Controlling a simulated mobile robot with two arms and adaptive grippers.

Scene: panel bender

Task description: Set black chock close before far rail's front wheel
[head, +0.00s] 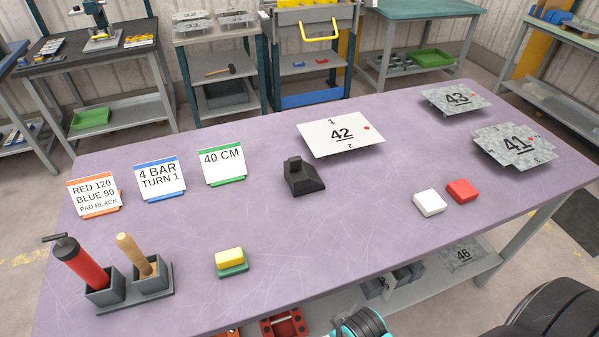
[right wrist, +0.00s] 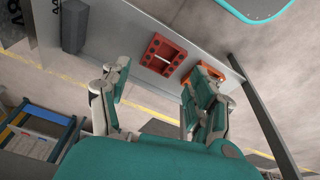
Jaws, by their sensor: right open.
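The black chock (head: 303,180) sits upright on the purple tabletop, just left of and in front of the white plate marked 42. No rail or wheel that I can identify shows in either view. My right gripper (right wrist: 155,82) is open and empty in the right wrist view, its fingers spread above the lower shelf and floor, away from the chock. A teal and black part of my arm shows at the bottom edge of the head view. My left gripper is not in view.
The purple table (head: 195,215) holds a white plate (head: 341,136), grey plates (head: 458,99), a white block (head: 429,203), a red block (head: 462,191), a sponge (head: 230,259), signs (head: 160,178) and a tool holder (head: 125,296). A red tray (right wrist: 165,55) lies on the lower shelf.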

